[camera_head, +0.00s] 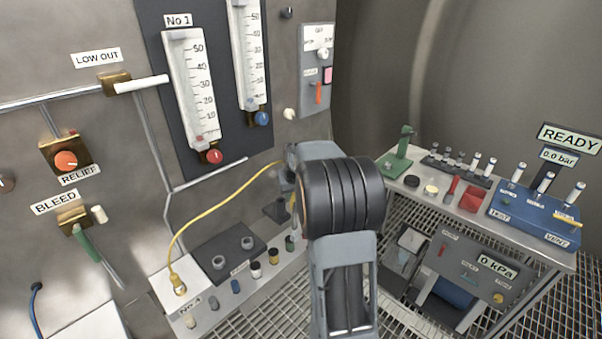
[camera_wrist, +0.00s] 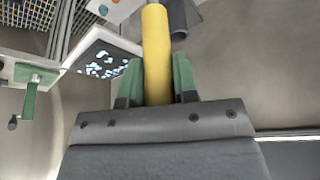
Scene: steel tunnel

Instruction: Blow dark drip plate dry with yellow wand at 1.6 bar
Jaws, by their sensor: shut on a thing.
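In the wrist view my gripper (camera_wrist: 157,85) is shut on the yellow wand (camera_wrist: 157,50), with a green finger on each side of it. The wand's far end runs out of the top of the picture. The dark drip plate (camera_wrist: 103,58) lies to the left of the wand, apart from it, with many pale blue wet spots on its face. In the head view my arm hides most of my gripper, and I cannot make out the drip plate. A yellow hose (camera_head: 205,213) arches from a white block to behind my arm. A display (camera_head: 558,157) reads 0.0 bar.
A READY sign (camera_head: 569,138) hangs above the right bench (camera_head: 520,240), which carries a blue block (camera_head: 535,215) and a red box (camera_head: 474,200). The left wall has flow tubes (camera_head: 190,90) and a relief knob (camera_head: 66,160). Small bottles stand on the low ledge.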

